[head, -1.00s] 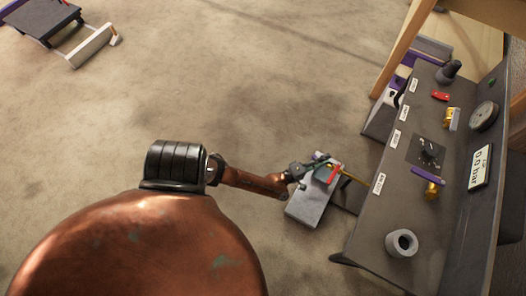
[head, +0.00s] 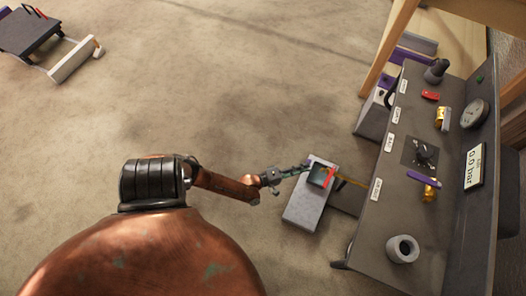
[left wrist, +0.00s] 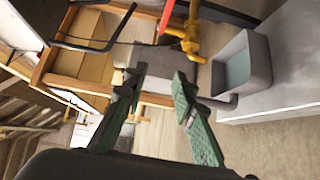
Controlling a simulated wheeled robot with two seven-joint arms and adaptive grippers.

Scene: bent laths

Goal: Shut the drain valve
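A brass valve (left wrist: 191,38) with a red lever (left wrist: 168,14) is at the top of the left wrist view, beside a grey basin (left wrist: 252,72). In the head view the red lever (head: 329,178) lies aslant over the basin, at the end of a thin brass pipe (head: 350,182). My left gripper (head: 306,166) is just left of the lever, apart from it. In the left wrist view its green-padded fingers (left wrist: 160,80) are spread with nothing between them. Which valve is labelled drain cannot be read. My right gripper is not in view.
A dark panel bench (head: 365,225) at the right carries a purple-handled brass valve (head: 424,179), a second brass valve (head: 442,117), a gauge (head: 474,114) and a display (head: 475,167) reading 0.0 bar. The basin stands on a grey block (head: 305,210).

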